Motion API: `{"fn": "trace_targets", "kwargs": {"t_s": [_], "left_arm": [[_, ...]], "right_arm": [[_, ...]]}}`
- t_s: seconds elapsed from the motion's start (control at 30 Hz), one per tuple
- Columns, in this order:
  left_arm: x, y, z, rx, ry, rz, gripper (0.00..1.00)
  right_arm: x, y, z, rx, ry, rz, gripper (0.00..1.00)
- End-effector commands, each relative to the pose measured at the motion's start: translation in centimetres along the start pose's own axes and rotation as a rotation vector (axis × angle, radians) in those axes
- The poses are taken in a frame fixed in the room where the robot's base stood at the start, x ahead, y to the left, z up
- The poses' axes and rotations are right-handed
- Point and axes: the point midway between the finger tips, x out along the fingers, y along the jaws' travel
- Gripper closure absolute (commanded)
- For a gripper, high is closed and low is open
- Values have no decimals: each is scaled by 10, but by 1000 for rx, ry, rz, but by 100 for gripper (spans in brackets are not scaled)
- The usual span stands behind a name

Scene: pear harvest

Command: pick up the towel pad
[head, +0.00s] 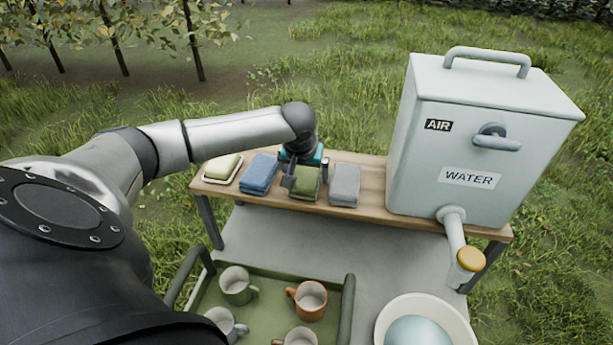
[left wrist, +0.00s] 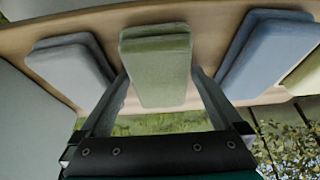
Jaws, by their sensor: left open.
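Three folded towel pads lie in a row on the wooden shelf: a blue one (head: 259,174), a green one (head: 306,186) and a grey one (head: 344,184). My left gripper (head: 307,176) is open at the green pad, partly covering it in the head view. In the left wrist view the green pad (left wrist: 158,62) lies between the two open fingers (left wrist: 160,78), one on each side. The grey pad (left wrist: 72,66) is left of them there and the blue pad (left wrist: 265,50) right. Whether the fingers touch the green pad, I cannot tell. My right gripper is out of view.
A yellow-green soap bar on a dish (head: 222,168) is left of the blue pad. A big water tank (head: 420,150) with a spout stands right of the grey pad. Below are a green tray (head: 262,270) with several mugs and a bowl (head: 384,318).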

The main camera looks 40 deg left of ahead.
Motion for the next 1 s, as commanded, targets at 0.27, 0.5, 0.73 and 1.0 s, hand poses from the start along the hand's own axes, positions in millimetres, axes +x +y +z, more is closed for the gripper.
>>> {"fn": "trace_targets", "kwargs": {"t_s": [0.27, 0.5, 0.73, 1.0], "left_arm": [[0, 0, 0, 0, 0, 0, 28], [0, 0, 0, -1, -1, 0, 55], [-1, 0, 0, -1, 0, 0, 71], [-5, 0, -2, -1, 1, 0, 71]], "right_arm": [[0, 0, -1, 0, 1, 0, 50], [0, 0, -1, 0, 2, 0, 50], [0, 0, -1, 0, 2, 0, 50], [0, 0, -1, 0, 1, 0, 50]]}}
